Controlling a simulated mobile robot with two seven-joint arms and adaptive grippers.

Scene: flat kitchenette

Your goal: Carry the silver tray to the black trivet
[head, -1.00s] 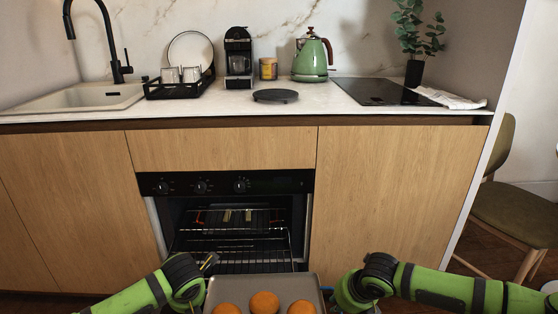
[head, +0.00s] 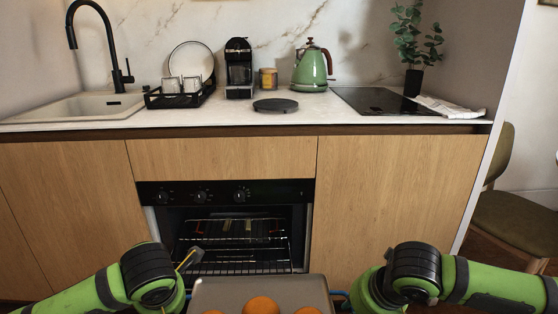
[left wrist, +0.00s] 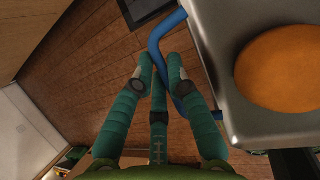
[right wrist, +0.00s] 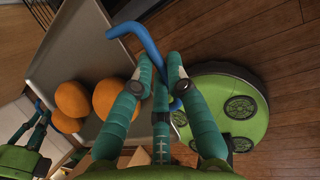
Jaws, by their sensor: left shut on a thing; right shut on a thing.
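The silver tray (head: 262,287) is at the bottom middle of the head view, in front of the oven, with several round orange-brown items (head: 262,305) on it. It has blue handles at its sides. My left gripper (left wrist: 160,73) is shut on the tray's blue handle (left wrist: 158,43) in the left wrist view. My right gripper (right wrist: 162,75) is shut on the other blue handle (right wrist: 148,42) in the right wrist view. In the head view my arms cover the gripper fingers. The black trivet (head: 276,105) lies flat and bare on the white counter.
The open oven (head: 233,230) with a wire rack is below the counter (head: 330,115). A coffee maker (head: 239,68), green kettle (head: 312,67), yellow tin (head: 268,79) and dish rack (head: 180,95) stand behind or beside the trivet. A cooktop (head: 385,101) is to its right.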

